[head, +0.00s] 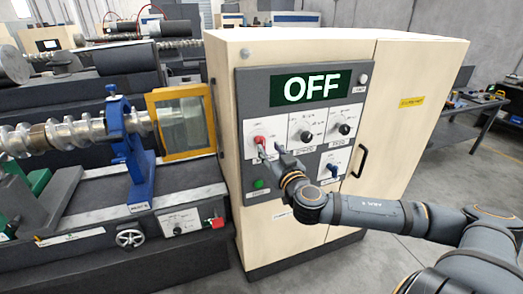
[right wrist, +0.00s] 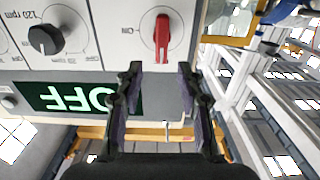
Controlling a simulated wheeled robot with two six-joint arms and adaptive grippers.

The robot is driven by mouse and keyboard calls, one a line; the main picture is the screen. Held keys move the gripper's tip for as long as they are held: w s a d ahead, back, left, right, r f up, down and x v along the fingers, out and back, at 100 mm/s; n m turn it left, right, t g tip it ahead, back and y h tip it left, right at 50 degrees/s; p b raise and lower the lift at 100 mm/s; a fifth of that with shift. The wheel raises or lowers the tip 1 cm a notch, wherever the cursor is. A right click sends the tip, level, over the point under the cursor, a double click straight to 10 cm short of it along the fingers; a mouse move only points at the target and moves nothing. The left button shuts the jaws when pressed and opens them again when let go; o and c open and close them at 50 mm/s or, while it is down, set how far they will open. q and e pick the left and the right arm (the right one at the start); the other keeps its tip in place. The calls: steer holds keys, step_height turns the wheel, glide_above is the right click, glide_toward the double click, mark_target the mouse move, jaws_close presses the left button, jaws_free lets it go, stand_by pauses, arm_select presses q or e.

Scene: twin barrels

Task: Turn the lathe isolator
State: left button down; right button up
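The isolator is a red rotary knob (head: 260,139) on a white plate at the left of the lathe cabinet's grey control panel (head: 254,97). Its handle stands upright in the right wrist view (right wrist: 162,38), where the panel appears upside down. A display (head: 312,88) above it reads OFF. My right gripper (head: 270,148) is just in front of the knob. In the right wrist view, its two fingers (right wrist: 158,72) are spread with nothing between them. The knob lies beyond the fingertips, roughly in line with the gap, apparently apart from them. My left gripper is not in view.
Two black knobs (head: 306,136) sit right of the red one. A green button (head: 259,184) and a blue lever switch (head: 333,169) are lower on the panel. The lathe with its yellow-framed guard (head: 150,128) stands close on the left. A black door handle (head: 360,161) projects at the right.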

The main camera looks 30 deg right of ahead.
mark_target(265, 140)
steer(key=b+x, duration=0.1)
steer(key=x, duration=0.2)
steer(key=shift+w+d, duration=0.2)
steer(key=shift+w, duration=0.1)
steer(key=shift+w+d+r+p, duration=0.1)
steer(key=shift+w+p, duration=0.1)
steer(key=shift+w, duration=0.2)
steer(key=shift+w+d+r+p, duration=0.1)
steer(key=shift+w+p, duration=0.1)
steer(key=shift+w, duration=0.2)
steer(key=shift+w+f, duration=0.15)
steer(key=shift+w, duration=0.6)
jaws_close()
